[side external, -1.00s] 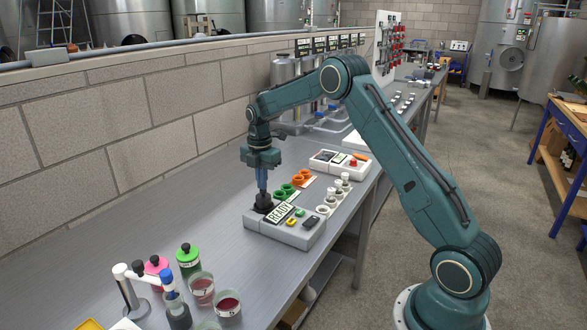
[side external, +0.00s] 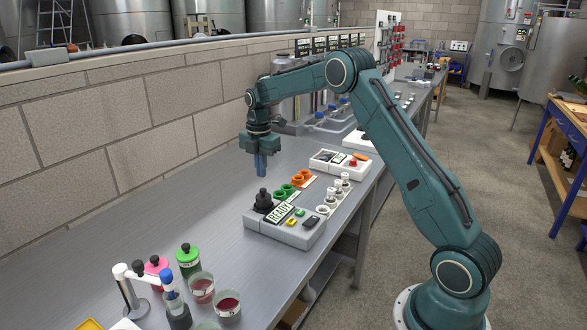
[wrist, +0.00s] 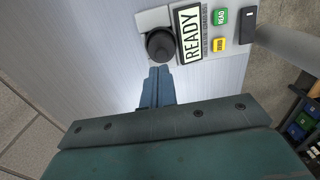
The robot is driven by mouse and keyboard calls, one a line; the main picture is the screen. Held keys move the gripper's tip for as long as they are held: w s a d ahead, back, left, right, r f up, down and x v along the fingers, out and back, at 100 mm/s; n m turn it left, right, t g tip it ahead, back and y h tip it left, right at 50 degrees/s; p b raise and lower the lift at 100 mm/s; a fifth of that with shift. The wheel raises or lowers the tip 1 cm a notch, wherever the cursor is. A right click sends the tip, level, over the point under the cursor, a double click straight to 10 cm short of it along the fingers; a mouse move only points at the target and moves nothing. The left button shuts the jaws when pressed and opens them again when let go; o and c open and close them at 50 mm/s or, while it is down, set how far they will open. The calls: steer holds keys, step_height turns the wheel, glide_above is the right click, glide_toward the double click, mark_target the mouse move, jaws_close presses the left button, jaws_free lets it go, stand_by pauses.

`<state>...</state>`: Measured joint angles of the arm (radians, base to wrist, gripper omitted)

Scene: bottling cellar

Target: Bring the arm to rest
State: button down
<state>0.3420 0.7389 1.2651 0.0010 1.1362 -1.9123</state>
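My gripper (side external: 261,174) points straight down in the side view, with its blue fingers above and behind the white analyser (side external: 285,234). The fingers hold nothing that I can see. They appear close together, and any gap between them is hard to make out. In the wrist view the fingers (wrist: 157,84) end just short of a round black part in the picture. That black part (side external: 263,201) stands upright on the analyser's left end, with a small knob on top, clear of my gripper. The analyser's display (wrist: 189,32) reads READY, beside green and yellow buttons.
Green rings (side external: 283,190) and orange rings (side external: 301,177) sit behind the analyser. White-capped vials (side external: 337,190) stand to its right.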

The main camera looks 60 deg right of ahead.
steer(key=shift+r, duration=0.9)
